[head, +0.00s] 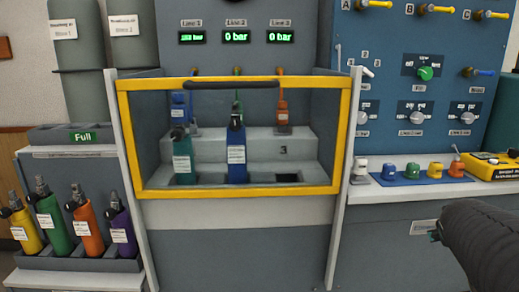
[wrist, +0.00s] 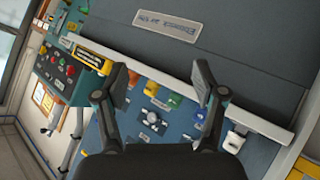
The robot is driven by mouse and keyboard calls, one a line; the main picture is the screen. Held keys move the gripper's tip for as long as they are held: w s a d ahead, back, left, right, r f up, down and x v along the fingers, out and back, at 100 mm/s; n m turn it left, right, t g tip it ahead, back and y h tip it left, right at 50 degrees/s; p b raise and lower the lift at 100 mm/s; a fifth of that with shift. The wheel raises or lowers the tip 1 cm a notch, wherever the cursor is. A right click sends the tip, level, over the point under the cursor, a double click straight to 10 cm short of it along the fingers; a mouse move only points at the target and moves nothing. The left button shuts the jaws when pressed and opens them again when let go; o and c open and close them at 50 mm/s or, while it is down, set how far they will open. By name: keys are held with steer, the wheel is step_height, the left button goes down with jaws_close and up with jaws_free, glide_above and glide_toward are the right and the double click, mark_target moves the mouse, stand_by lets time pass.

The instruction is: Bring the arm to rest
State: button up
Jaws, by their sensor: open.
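My gripper (wrist: 162,80) is open in the wrist view, its two black fingers apart with nothing between them. In the head view my gripper (head: 436,236) is at the right, in front of the cabinet below the white ledge, and only its tip shows. My dark arm reaches in from the lower right corner. The gripper is apart from the bench with the yellow-framed guard (head: 240,194).
Behind the guard stand a teal bottle (head: 182,158) and a blue bottle (head: 236,152); slot 3 looks empty. Several coloured bottles fill a rack (head: 80,262) at left. Small coloured fittings and a yellow device (head: 493,165) sit on the white ledge (head: 420,187) near my arm.

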steer(key=s+a+f+g+y, duration=0.1)
steer(key=s+a+f+y, duration=0.1)
steer(key=a, duration=0.6)
steer(key=s+a+f+g+y, duration=0.1)
steer(key=s+a+f+y, duration=0.1)
steer(key=s+a, duration=0.5)
steer(key=s+a+f+g+y, duration=0.1)
steer(key=s+a+f, duration=0.3)
steer(key=a, duration=0.4)
steer(key=shift+s+a+f+g+y, duration=0.2)
steer(key=shift+a+f+g+y, duration=0.15)
steer(key=shift+y, duration=0.45)
steer(key=shift+s+a+r+n+t+y, duration=0.15)
steer(key=shift+a+r+n, duration=0.1)
steer(key=shift+a, duration=0.35)
steer(key=shift+s+a+r+n+t+y, duration=0.1)
steer(key=shift+a+r+n+t, duration=0.15)
steer(key=shift+a, duration=0.4)
steer(key=shift+s+a+r+n+t+y, duration=0.15)
steer(key=shift+a+n, duration=0.15)
steer(key=shift+a, duration=0.3)
steer(key=shift+c, duration=0.2)
